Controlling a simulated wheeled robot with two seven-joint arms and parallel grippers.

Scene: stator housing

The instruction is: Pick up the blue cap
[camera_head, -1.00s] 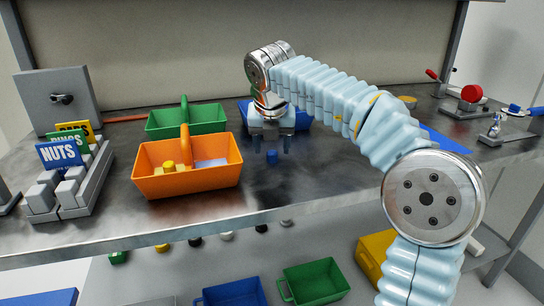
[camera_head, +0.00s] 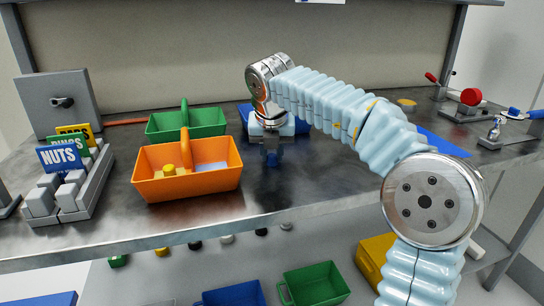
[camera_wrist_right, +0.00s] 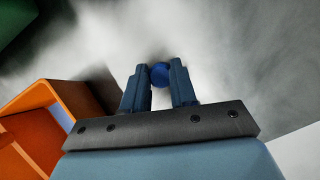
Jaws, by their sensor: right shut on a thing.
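The blue cap (camera_head: 272,161) is on the metal table, just right of the orange bin. It also shows in the right wrist view (camera_wrist_right: 159,75), between the fingertips. My right gripper (camera_head: 272,157) points down at it and is shut on it; in the right wrist view its two blue fingers (camera_wrist_right: 160,83) press on the cap from both sides. The cap is at table level; I cannot tell whether it still touches the table. My left gripper is not in view.
The orange bin (camera_head: 215,181) with a yellow part stands close to the left of the gripper. A green bin (camera_head: 206,119) and a blue bin (camera_head: 244,108) stand behind. A labelled rack (camera_head: 92,190) is at far left. The table front right of the cap is clear.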

